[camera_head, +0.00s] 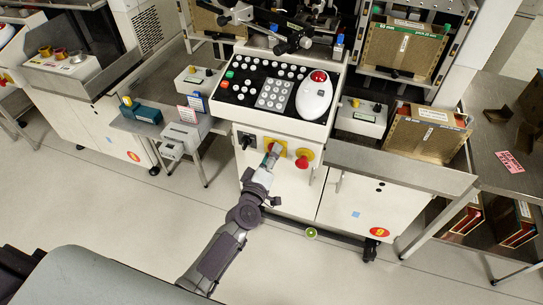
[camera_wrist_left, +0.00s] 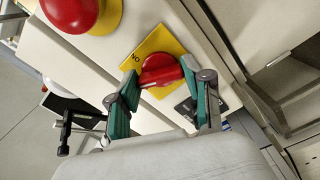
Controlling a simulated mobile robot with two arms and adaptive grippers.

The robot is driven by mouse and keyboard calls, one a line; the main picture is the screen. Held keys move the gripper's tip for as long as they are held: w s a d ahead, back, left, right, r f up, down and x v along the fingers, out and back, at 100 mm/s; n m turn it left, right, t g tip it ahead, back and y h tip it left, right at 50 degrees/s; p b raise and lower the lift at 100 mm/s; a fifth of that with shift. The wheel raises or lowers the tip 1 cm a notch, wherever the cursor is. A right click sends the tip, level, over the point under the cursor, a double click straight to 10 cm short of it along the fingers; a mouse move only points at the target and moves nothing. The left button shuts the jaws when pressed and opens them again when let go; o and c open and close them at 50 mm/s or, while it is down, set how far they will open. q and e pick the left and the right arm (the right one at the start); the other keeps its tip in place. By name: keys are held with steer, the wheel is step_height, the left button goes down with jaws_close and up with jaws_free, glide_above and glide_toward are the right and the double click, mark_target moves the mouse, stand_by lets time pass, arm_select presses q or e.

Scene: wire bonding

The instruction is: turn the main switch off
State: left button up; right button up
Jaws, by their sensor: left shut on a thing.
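The main switch is a red rotary knob (camera_wrist_left: 160,70) on a square yellow plate (camera_wrist_left: 158,42) on the machine's white front panel. In the head view the yellow plate (camera_head: 281,143) shows below the control console, and my gripper covers most of the knob. My left gripper (camera_head: 274,149) reaches up to it from below. In the left wrist view, the green fingers of my left gripper (camera_wrist_left: 160,88) are closed on either side of the red knob. My right gripper is in neither view.
A red mushroom button (camera_head: 302,162) on a yellow base sits just right of the switch, and a black switch (camera_head: 246,141) sits to its left. The console (camera_head: 272,92) overhangs above. A metal shelf (camera_head: 400,165) juts out at right.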

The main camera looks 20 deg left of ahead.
arm_select(q)
steer(key=n+b, duration=0.1)
steer(key=n, duration=0.4)
steer(key=shift+n, duration=0.3)
stand_by(0.4)
steer(key=o, duration=1.2)
steer(key=shift+c, duration=0.2)
steer(key=s, duration=1.2)
steer(key=shift+a, duration=0.2)
